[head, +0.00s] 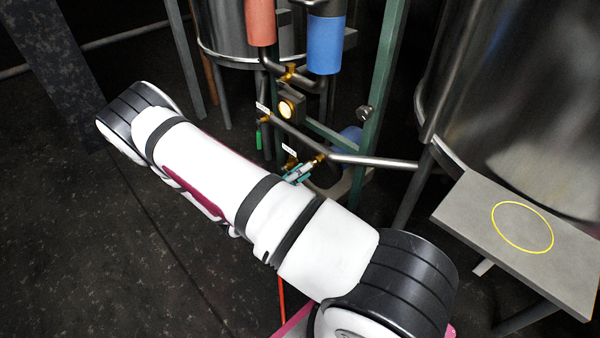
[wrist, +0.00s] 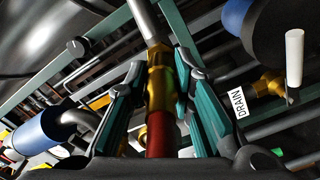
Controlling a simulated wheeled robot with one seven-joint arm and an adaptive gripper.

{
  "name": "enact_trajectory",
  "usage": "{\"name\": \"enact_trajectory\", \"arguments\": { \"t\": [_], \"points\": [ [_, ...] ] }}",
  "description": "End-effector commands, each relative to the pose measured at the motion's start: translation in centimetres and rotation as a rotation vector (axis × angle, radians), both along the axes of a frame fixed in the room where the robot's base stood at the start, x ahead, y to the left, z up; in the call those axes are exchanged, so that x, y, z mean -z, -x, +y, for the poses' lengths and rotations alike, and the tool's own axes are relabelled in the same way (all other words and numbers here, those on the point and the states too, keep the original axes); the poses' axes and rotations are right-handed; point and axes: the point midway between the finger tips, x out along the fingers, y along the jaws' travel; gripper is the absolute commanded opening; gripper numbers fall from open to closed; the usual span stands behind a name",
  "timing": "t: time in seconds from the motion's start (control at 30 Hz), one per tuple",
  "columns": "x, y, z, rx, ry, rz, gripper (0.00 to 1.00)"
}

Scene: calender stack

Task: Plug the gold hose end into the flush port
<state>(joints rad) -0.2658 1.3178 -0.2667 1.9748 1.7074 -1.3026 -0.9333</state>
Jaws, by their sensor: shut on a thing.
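The gold hose end (wrist: 158,95) sits between the teal fingertips of my gripper (wrist: 158,84) in the wrist view, with its red hose (wrist: 160,133) running down toward the palm. My gripper is shut on it. Straight ahead of it is a brass fitting (wrist: 158,55) on a grey metal pipe (wrist: 144,18), probably the flush port; no flush label is readable. The hose end lines up with this fitting and appears to meet it; I cannot tell whether it is seated. In the head view my gripper (head: 297,174) is beside the brass pipe end (head: 320,158), partly hidden by my arm.
A DRAIN label (wrist: 238,103) and another brass fitting (wrist: 268,84) are to the right in the wrist view. A green frame post (head: 385,75), blue cylinder (head: 325,45) and steel tank (head: 520,100) crowd the area. A grey platform (head: 470,205) stands right. Floor at left is clear.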

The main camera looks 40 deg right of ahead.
Motion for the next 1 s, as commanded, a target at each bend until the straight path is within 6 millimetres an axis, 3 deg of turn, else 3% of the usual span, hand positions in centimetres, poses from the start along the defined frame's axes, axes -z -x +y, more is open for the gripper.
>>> {"name": "enact_trajectory", "arguments": {
  "t": [0.83, 0.87, 0.93, 1.0],
  "points": [
    [0.0, 0.0, -1.6, 0.001, 0.000, 0.000, 0.00],
    [0.0, 0.0, -1.5, 0.001, 0.000, 0.000, 0.27],
    [0.0, 0.0, -1.5, 0.001, 0.000, 0.000, 0.43],
    [0.0, 0.0, -1.5, 0.001, 0.000, 0.000, 0.46]
  ]
}}
